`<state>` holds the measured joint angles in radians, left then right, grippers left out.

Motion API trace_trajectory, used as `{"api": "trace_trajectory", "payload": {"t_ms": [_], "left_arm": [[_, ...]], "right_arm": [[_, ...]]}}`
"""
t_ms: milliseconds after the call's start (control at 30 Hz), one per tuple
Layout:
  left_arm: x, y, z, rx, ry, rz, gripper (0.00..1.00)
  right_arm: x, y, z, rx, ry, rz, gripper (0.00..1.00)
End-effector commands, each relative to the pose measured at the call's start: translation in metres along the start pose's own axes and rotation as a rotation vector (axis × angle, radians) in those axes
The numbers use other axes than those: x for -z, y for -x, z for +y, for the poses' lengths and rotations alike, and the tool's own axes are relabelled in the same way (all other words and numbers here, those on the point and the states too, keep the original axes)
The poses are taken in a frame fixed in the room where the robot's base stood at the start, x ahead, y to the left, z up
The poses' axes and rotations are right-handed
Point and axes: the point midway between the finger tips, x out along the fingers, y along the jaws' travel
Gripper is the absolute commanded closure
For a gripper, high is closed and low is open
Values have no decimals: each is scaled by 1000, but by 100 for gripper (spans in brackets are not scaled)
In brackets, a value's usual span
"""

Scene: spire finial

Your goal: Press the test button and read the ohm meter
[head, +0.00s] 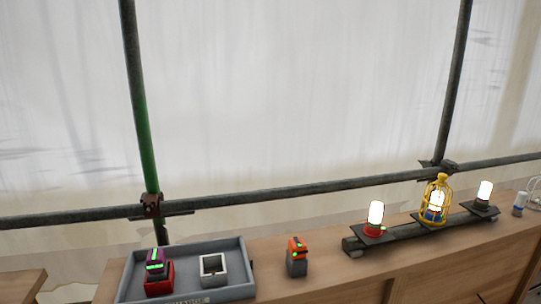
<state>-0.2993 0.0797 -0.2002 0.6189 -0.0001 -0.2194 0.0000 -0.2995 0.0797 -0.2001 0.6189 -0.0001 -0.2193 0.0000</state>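A small device with an orange top, green lit marks and a grey body (297,262) stands upright on the wooden bench top. I cannot tell which of these is the ohm meter, and no test button or reading can be made out at this size. Neither of my grippers shows in the head view.
An empty square grey holder (213,270) is in the tray. To the right, a dark rail (405,235) carries three lit lamps, the middle one in a yellow cage (436,203). Scaffold poles (290,190) cross behind the bench.

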Motion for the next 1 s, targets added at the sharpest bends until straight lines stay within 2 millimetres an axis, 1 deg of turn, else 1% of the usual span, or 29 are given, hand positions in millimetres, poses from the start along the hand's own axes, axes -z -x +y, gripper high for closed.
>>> {"api": "trace_trajectory", "payload": {"t_ms": [33,133,167,1000], "left_arm": [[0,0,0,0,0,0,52],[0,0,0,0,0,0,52],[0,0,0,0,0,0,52],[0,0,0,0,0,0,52]], "right_arm": [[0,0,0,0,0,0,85],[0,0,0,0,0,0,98],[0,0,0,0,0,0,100],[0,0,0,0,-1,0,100]]}}
